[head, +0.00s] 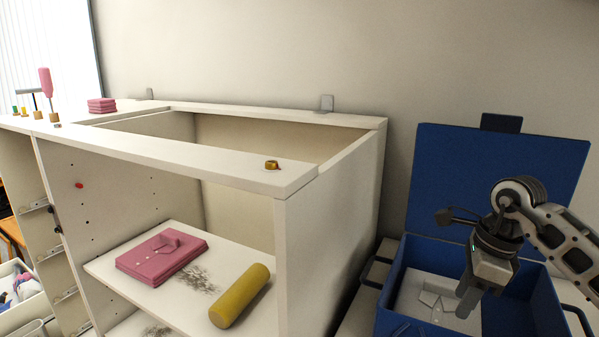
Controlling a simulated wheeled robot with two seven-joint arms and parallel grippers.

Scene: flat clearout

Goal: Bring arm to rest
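My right gripper (471,296) hangs at the right of the head view, over the open blue box (396,292), pointing down. Its fingers look close together, but the angle hides whether there is a gap between them. A white folded garment (412,297) lies in the box below and beside the fingers. I cannot tell whether the gripper touches it. My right arm comes in from the right edge. My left gripper is not in view.
A white cabinet (300,235) stands left of the box. Its shelf holds a folded pink shirt (160,258) and a yellow cylinder (240,295). A brass-coloured ring (272,164) and pink folded cloths (102,105) lie on top. The box's raised blue lid (450,170) stands behind my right gripper.

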